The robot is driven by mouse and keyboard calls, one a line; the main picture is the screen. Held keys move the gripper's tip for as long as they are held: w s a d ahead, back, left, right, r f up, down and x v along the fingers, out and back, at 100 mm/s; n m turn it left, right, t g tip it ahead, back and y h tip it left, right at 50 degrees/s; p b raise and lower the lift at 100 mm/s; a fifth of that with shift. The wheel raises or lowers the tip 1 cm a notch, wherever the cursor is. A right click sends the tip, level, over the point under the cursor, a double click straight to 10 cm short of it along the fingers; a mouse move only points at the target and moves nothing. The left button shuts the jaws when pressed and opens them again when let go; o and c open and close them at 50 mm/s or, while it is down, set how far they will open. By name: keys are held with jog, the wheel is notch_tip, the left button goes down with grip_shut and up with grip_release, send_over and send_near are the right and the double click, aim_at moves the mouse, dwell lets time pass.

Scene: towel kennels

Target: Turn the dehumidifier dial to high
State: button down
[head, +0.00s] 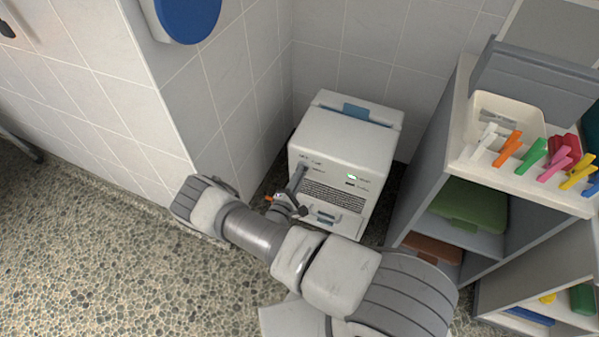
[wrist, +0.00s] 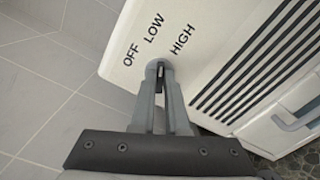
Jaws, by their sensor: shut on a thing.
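The dehumidifier (head: 340,139) is a white box in the tiled corner; its front panel (wrist: 215,30) fills the upper right of the wrist view. The panel carries the words OFF, LOW and HIGH in an arc. The dial (wrist: 160,70) sits just below these words, a small grey knob mostly covered by my fingers. My gripper (wrist: 161,67) is shut on the dial, with its fingertips against the panel. In the head view my gripper (head: 299,176) reaches the left side of the dehumidifier's front. Which word the dial points to cannot be told clearly.
A grey shelf unit (head: 452,115) stands right of the dehumidifier, with a cream tray (head: 512,110) and several coloured clips on top. Tiled walls close in behind and to the left. Pebbled floor (head: 90,260) is open at the left front.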

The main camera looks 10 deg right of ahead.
jog(key=m+p, duration=0.2)
jog(key=m, duration=0.3)
jog(key=shift+f, duration=0.1)
jog(key=shift+m, duration=0.3)
dwell(0.4)
jog(key=c, duration=0.9)
grip_release()
jog(key=p+v, duration=0.3)
jog(key=v, duration=1.4)
jog(key=shift+s+a, duration=0.15)
jog(key=shift+s, duration=0.05)
